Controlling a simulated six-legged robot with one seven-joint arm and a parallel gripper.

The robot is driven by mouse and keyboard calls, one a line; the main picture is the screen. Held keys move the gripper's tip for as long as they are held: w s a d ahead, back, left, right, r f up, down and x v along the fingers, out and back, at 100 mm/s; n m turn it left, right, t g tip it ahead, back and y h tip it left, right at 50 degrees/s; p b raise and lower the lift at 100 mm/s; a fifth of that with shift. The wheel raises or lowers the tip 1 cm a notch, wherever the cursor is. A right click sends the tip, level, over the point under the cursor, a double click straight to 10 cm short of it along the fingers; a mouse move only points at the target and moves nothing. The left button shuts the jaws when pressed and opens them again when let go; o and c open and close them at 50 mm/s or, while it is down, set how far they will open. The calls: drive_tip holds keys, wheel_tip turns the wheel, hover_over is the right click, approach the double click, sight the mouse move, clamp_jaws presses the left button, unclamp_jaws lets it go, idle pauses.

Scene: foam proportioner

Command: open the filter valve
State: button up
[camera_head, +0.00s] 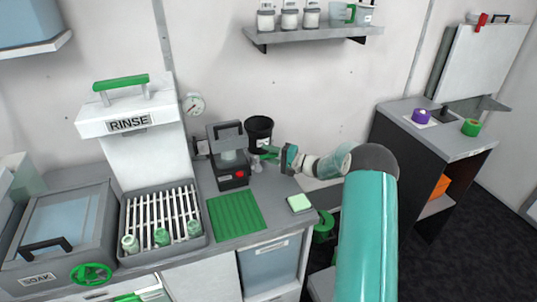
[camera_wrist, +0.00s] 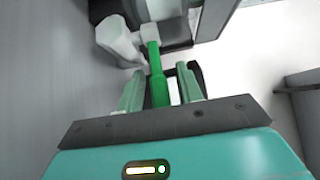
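A green lever handle (camera_wrist: 157,75) on a pale grey valve body (camera_wrist: 122,42) shows in the wrist view; I take it to be the filter valve. The handle runs from the valve body down between my fingers. My gripper (camera_wrist: 158,88) is open, one finger on each side of the handle, with a narrow gap visible on both sides. In the head view my gripper (camera_head: 277,157) is at the small green handle (camera_head: 267,154), right of the grey machine with a red button (camera_head: 232,172). The valve body is small and partly hidden there.
A black cup (camera_head: 259,130) stands just behind the gripper. A green mat (camera_head: 236,214) and a green-topped sponge (camera_head: 299,203) lie on the counter in front. The rinse station's rack (camera_head: 161,213) is left. A wall shelf (camera_head: 315,34) hangs above.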

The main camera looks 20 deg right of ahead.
drive_tip(key=shift+w, duration=0.1)
drive_tip(key=shift+a, duration=0.1)
clamp_jaws()
drive_tip(key=shift+r, duration=0.1)
drive_tip(key=shift+s+m+t+h, duration=0.2)
drive_tip(key=shift+m+t+h, duration=0.3)
drive_tip(key=shift+h, duration=0.1)
drive_tip(key=shift+s+m+t+h, duration=0.25)
drive_tip(key=shift+m+t+h, duration=0.3)
drive_tip(key=shift+h, duration=0.15)
drive_tip(key=shift+s+m+t+h, duration=0.2)
drive_tip(key=shift+m+t+h, duration=0.3)
drive_tip(key=shift+h, duration=0.2)
unclamp_jaws()
